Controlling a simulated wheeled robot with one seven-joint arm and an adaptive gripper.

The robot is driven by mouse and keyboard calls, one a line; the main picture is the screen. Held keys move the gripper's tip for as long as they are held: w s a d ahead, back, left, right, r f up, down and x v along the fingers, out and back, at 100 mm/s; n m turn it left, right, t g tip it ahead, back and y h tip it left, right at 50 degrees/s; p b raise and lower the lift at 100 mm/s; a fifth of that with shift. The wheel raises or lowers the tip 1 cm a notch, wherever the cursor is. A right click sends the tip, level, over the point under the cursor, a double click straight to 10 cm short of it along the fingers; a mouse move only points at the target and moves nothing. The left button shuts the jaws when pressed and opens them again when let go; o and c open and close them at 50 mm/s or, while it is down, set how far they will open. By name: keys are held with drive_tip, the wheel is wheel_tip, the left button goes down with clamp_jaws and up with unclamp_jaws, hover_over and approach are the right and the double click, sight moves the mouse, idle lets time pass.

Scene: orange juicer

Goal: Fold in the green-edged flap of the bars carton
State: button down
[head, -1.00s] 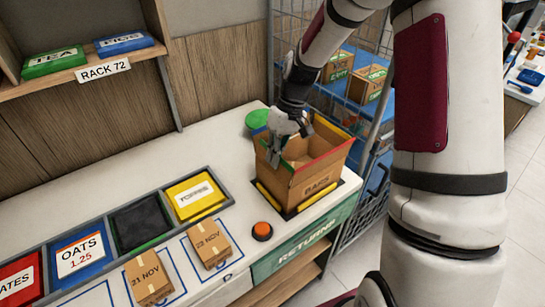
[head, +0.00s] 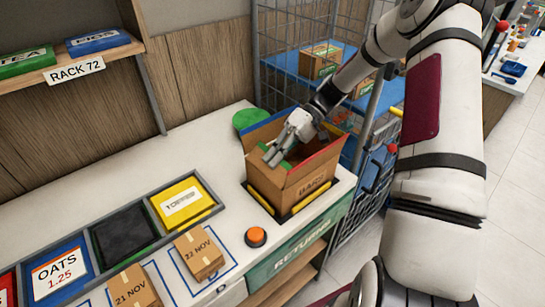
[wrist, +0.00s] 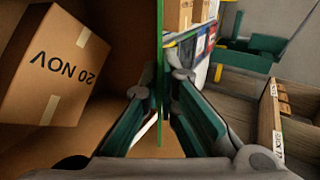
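The bars carton (head: 270,186) stands open-topped at the right end of the counter, with BARS printed on its right face. Blue and red edges show on its other flaps. The green-edged flap (head: 288,166) shows beside my fingers at the near left side. In the wrist view, its green edge (wrist: 160,45) runs upright between my two fingers. My gripper (head: 276,156) reaches over the carton from the back right, fingers tilted down to the left.
A box marked 20 NOV (wrist: 72,65) shows left of the flap in the wrist view. An orange button (head: 256,236) and a 22 NOV box (head: 199,253) sit left of the carton. A wire cage (head: 300,50) stands behind. A green disc (head: 249,118) lies behind the carton.

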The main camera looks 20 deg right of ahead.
idle(0.3)
drive_tip(key=c, duration=1.9)
unclamp_jaws()
wheel_tip(320, 180, up, 10)
drive_tip(key=shift+f, duration=0.1)
